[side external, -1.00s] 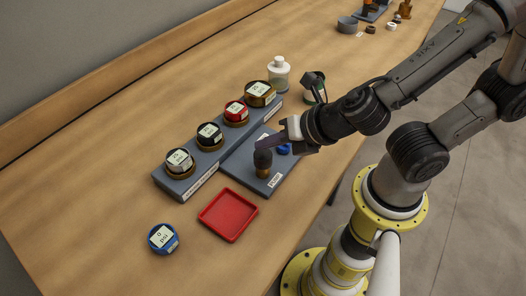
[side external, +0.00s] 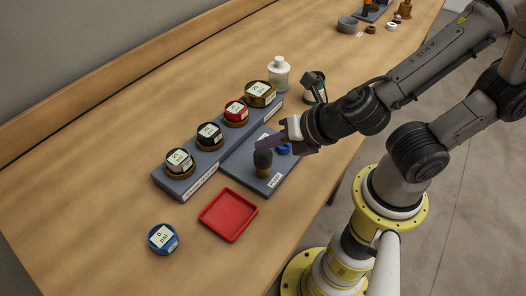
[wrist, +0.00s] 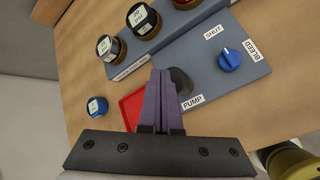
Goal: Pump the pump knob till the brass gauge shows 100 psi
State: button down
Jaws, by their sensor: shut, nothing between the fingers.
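The black pump knob (side external: 263,159) stands on a brass-coloured base on the grey panel (side external: 235,171), by the PUMP label. My gripper (side external: 266,143) is shut with its fingertips at the top of the knob; the exact contact is hard to see. In the wrist view the purple-grey fingers (wrist: 160,88) are together and partly cover the knob (wrist: 181,82). The brass gauge (side external: 260,93) is at the far end of the gauge block; its number is too small to read surely. The blue bleed knob (side external: 284,149) is right of the pump knob.
Red (side external: 236,113), black (side external: 209,136) and silver (side external: 179,161) gauges share the block. A blue gauge (side external: 163,238) reading 0 psi and a red tray (side external: 228,215) lie on the near table. A white-capped bottle (side external: 279,73) and a dark container (side external: 314,88) stand beyond.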

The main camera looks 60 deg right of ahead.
aim_at(263, 155)
dwell(0.7)
jog(key=shift+f, duration=0.45)
jog(key=shift+s+f, duration=0.1)
jog(key=shift+f, duration=1.05)
dwell(1.1)
jog(key=shift+r, duration=1.5)
jog(key=shift+r, duration=2.55)
